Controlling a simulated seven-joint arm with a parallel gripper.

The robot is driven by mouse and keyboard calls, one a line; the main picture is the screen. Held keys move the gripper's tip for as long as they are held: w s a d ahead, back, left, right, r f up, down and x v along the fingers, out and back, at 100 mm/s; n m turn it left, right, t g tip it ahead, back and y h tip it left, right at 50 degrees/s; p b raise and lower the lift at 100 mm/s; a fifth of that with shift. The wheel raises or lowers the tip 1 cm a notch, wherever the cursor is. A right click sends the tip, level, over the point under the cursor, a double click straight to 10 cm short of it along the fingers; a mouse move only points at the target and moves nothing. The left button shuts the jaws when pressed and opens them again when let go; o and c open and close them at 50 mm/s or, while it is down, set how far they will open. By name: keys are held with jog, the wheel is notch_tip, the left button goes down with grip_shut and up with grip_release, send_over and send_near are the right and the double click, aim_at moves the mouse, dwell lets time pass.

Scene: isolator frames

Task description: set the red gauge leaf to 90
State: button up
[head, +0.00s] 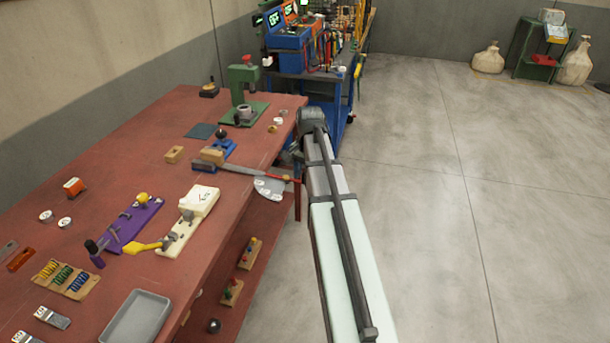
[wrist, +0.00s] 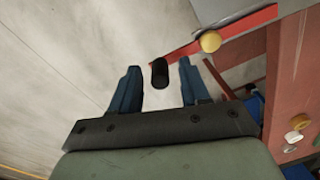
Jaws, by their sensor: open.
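The red gauge leaf (head: 284,178) lies across a pale quarter-round dial plate (head: 268,189) at the right edge of the red bench. In the wrist view the red leaf (wrist: 240,28) runs from upper right down to a black cylindrical handle (wrist: 160,74), with a yellow round knob (wrist: 210,42) on it. My gripper (wrist: 158,82) is open, its two blue fingers either side of the black handle in the picture. Whether they are level with it I cannot tell. The dial marks are too small to read. My arm hides most of the gripper in the head view.
A grey bar with a wooden block (head: 212,157) lies left of the leaf. A green press (head: 244,92) stands farther back. A blue cart (head: 325,92) stands beyond the bench. Yellow and white rings (wrist: 300,123) lie on the bench.

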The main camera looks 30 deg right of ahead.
jog(key=shift+f, duration=0.25)
grip_shut()
dwell(0.3)
